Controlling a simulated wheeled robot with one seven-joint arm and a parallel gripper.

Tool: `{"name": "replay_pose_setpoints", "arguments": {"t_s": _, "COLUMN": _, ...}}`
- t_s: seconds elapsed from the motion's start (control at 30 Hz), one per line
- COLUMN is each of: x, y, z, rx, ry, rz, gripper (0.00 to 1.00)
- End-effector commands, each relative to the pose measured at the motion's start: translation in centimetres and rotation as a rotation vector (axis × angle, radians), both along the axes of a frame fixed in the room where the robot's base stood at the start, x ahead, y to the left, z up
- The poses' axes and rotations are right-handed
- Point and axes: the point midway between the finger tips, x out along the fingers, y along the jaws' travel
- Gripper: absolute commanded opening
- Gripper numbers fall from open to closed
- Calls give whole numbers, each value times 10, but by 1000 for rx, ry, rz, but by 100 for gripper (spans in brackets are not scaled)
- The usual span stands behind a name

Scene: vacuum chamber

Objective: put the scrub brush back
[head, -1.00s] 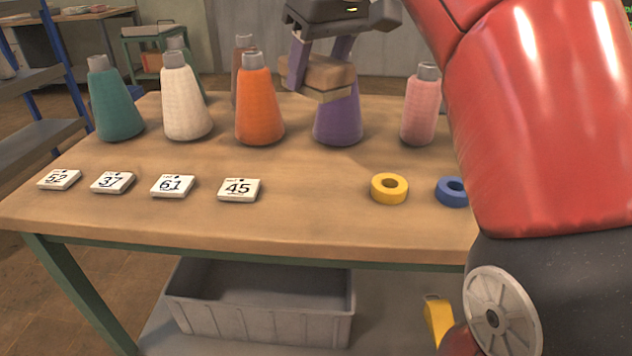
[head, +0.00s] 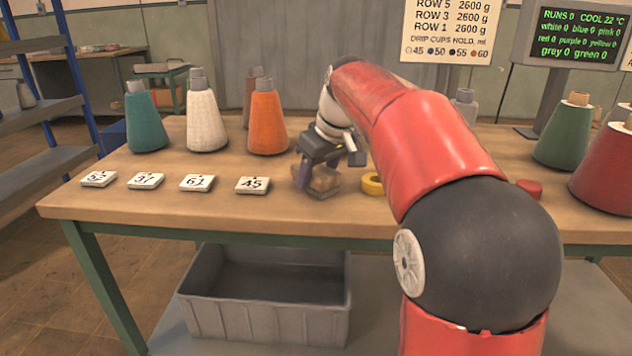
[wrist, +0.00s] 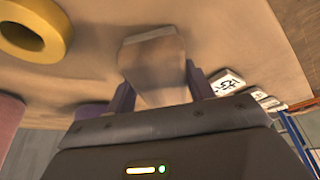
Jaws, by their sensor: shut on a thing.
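My gripper (head: 318,176) is shut on the scrub brush (head: 324,182), a brown, wood-coloured block. It is low at the front part of the table, between the white card marked 45 and the yellow ring. I cannot tell whether the brush touches the tabletop. In the wrist view the brush (wrist: 153,62) sits between the two purple fingers of my gripper (wrist: 158,92). Its bristles cannot be made out.
The yellow ring (head: 372,184) lies close to the right of the brush. Several number cards, the nearest marked 45 (head: 252,185), lie to the left. Cone spools, including an orange one (head: 267,125), stand behind. A grey bin (head: 265,305) is under the table (head: 130,205).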

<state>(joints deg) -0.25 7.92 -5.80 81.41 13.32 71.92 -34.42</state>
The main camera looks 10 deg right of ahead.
Motion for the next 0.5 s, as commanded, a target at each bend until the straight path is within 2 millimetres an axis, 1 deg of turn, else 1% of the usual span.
{"name": "replay_pose_setpoints", "arguments": {"t_s": 0.03, "x": 1, "y": -1, "z": -4, "rx": 0, "ry": -2, "rz": 0, "gripper": 31}}
{"name": "replay_pose_setpoints", "arguments": {"t_s": 0.23, "x": 1, "y": -1, "z": -2, "rx": 0, "ry": -2, "rz": 0, "gripper": 31}}
{"name": "replay_pose_setpoints", "arguments": {"t_s": 0.33, "x": 1, "y": -1, "z": -5, "rx": 0, "ry": -1, "rz": 0, "gripper": 31}}
{"name": "replay_pose_setpoints", "arguments": {"t_s": 0.37, "x": 1, "y": -1, "z": -4, "rx": 0, "ry": -1, "rz": 0, "gripper": 55}}
{"name": "replay_pose_setpoints", "arguments": {"t_s": 0.5, "x": 1, "y": -1, "z": -4, "rx": 0, "ry": -1, "rz": 0, "gripper": 73}}
